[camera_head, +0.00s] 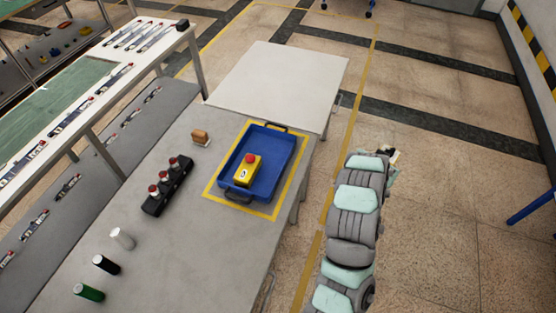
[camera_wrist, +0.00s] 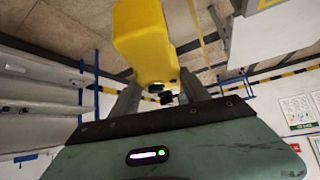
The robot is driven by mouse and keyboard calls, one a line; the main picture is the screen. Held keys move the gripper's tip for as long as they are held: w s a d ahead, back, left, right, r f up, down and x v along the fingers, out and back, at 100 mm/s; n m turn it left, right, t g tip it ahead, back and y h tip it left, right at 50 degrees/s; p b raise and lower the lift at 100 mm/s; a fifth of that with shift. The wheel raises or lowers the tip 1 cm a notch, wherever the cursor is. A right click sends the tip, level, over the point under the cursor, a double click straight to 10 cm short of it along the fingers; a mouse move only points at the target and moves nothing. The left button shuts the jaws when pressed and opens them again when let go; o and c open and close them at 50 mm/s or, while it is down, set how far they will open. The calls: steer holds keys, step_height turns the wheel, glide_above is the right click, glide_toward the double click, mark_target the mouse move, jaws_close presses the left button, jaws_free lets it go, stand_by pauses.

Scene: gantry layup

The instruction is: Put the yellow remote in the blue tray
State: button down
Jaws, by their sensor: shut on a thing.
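My gripper (camera_wrist: 160,92) is shut on a yellow block-shaped thing, which I take to be the yellow remote (camera_wrist: 144,40), in the wrist view. The remote stands out beyond the fingers, with a dark round part at its near end. In the head view my arm is at the right, over the floor beyond the table's edge, and hides most of the gripper; the held remote cannot be made out there. The blue tray (camera_head: 286,182) lies on the grey table, left of my arm and apart from it. A yellow box with a red button (camera_head: 248,170) sits inside the tray.
Yellow tape frames the tray on the grey table (camera_head: 185,240). A black holder with several red-topped pieces (camera_head: 167,186), a brown block (camera_head: 201,137), and white, black and green cylinders (camera_head: 105,264) stand left. A bare pale table (camera_head: 280,80) lies behind.

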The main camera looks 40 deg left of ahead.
steer(key=a+r+n+y, duration=0.1)
steer(key=a, duration=1.7)
steer(key=n+y, duration=0.2)
steer(key=n, duration=0.1)
glide_above(273, 162)
step_height(273, 162, down, 14)
steer(key=shift+r, duration=0.1)
steer(key=shift+f, duration=2.4)
steer(key=shift+f+b, duration=0.15)
steer(key=shift+b, duration=0.25)
steer(key=c, duration=1)
jaws_free()
steer(key=shift+o, duration=0.9)
